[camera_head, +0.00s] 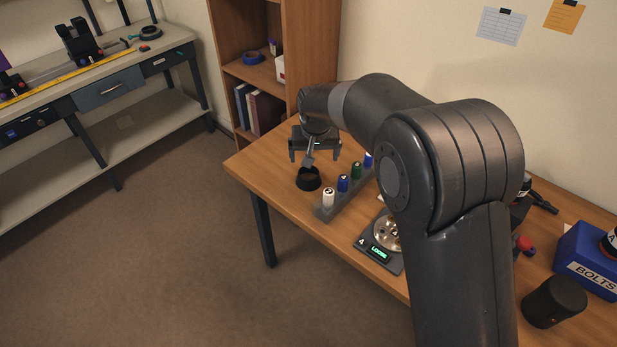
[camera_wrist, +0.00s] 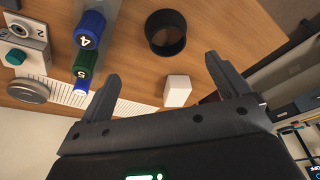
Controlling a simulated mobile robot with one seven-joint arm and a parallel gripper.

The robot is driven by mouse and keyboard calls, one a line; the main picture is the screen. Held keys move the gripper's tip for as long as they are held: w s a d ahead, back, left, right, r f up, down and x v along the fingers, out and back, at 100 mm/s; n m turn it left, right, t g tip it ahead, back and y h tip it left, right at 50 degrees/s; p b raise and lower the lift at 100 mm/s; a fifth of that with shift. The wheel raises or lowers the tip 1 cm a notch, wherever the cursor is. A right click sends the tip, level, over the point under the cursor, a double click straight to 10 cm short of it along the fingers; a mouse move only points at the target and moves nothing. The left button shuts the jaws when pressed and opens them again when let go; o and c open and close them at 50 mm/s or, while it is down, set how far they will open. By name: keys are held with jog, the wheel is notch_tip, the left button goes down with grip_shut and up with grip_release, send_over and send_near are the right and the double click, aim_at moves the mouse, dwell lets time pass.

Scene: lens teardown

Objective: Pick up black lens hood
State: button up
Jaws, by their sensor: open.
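The black lens hood (camera_head: 308,180) is a short, dark, open ring near the left end of the wooden table. In the wrist view the hood (camera_wrist: 165,46) stands at the top centre, its opening showing. My gripper (camera_head: 313,157) is over the table just behind the hood in the head view, apart from it. In the wrist view my gripper (camera_wrist: 162,68) has its fingers spread wide with nothing between them gripped. A small white block (camera_wrist: 178,91) shows in the gap between the fingers, lower than the hood in that picture.
A grey rack (camera_head: 326,211) with several capped bottles stands right of the hood. A scale (camera_head: 366,243) with a round metal dish lies farther right. The table edge (camera_head: 275,205) is close in front of the hood. A wooden shelf (camera_head: 238,70) stands behind.

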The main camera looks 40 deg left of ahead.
jog(key=shift+s+a+f, duration=0.25)
jog(key=shift+a+f, duration=0.35)
jog(key=shift+f, duration=0.05)
send_near(309, 173)
jog(key=shift+s+d+f, duration=0.15)
jog(key=shift+s+d, duration=0.3)
jog(key=shift+s, duration=0.05)
jog(key=shift+s+d+f, duration=0.15)
jog(key=shift+s+d, duration=0.25)
jog(key=shift+s, duration=0.1)
jog(key=shift+x, duration=2.7)
jog(key=shift+w+a, duration=0.15)
jog(key=shift+a, duration=0.05)
jog(key=c, duration=1)
